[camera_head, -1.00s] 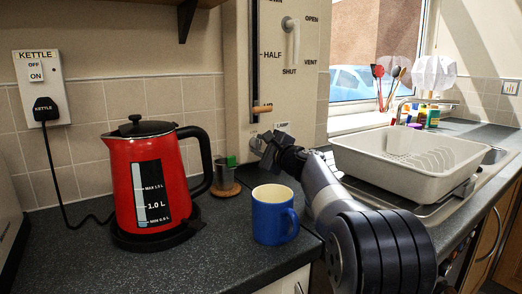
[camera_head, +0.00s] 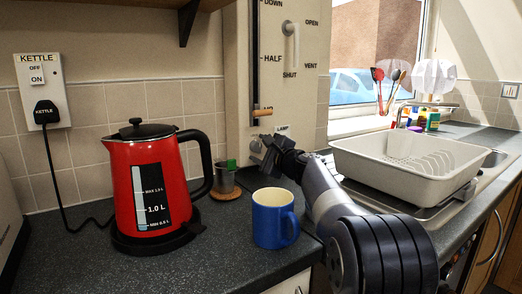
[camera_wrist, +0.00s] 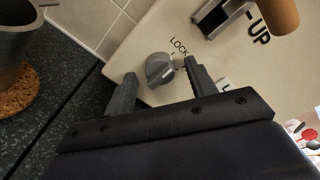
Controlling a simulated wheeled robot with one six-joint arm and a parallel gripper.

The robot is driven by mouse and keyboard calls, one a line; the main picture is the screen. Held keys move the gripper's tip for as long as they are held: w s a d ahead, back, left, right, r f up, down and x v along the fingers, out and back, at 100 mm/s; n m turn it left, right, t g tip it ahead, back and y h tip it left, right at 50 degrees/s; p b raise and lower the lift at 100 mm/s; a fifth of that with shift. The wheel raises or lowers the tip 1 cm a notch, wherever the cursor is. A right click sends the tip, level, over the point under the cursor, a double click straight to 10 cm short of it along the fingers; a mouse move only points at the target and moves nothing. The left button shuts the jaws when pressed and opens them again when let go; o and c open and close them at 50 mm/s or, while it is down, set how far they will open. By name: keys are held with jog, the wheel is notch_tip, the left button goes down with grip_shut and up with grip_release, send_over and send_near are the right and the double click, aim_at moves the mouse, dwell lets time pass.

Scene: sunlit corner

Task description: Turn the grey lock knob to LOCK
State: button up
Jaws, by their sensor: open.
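The grey lock knob (camera_wrist: 160,69) is on the cream panel (camera_wrist: 140,40) in the wrist view. The word LOCK is printed just above and right of it. I cannot tell for certain which way its pointer faces. My gripper (camera_wrist: 160,78) is open, with one finger on the left and one on the right of the knob. I cannot tell whether either finger touches it. In the head view my gripper (camera_head: 268,152) is at the panel's lower part, beside the knob (camera_head: 255,146), which it partly hides.
A wooden-handled lever (camera_head: 262,112) and a white handle (camera_head: 291,40) are on the panel above. A blue mug (camera_head: 273,218) stands below my gripper, a metal cup (camera_head: 224,178) and red kettle (camera_head: 155,185) to its left. A dish rack (camera_head: 405,165) is right of my arm.

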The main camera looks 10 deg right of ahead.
jog(key=v, duration=1)
jog(key=shift+s+b, duration=0.4)
jog(key=shift+w+d, duration=0.1)
jog(key=p+x, duration=0.1)
jog(key=x, duration=0.9)
jog(key=shift+w+r, duration=0.1)
jog(key=shift+w, duration=0.3)
jog(key=shift+s, duration=0.15)
